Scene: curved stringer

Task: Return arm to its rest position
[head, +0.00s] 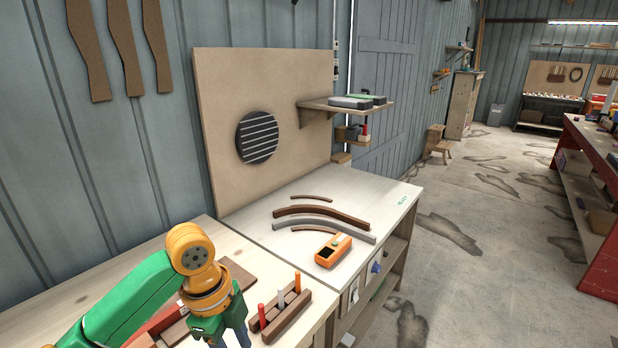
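My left arm, green with orange joints, reaches in from the lower left in the head view. Its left gripper (228,338) points down over the front of the wooden bench, just left of a wooden holder (284,318) with upright red, pale and orange tools. The fingertips are cut off by the bottom edge, so I cannot see how far apart they are or whether anything is between them. My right arm and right gripper are not in view. On the white worktop lie a brown curved strip (322,214), a grey curved strip (318,227) and thinner brown strips (312,198).
An orange box-shaped device (333,251) sits near the worktop's front edge. A back panel (225,120) with a round dark striped disc (257,137) and a shelf (345,107) stands behind. The floor to the right is open; a red bench (598,240) stands at far right.

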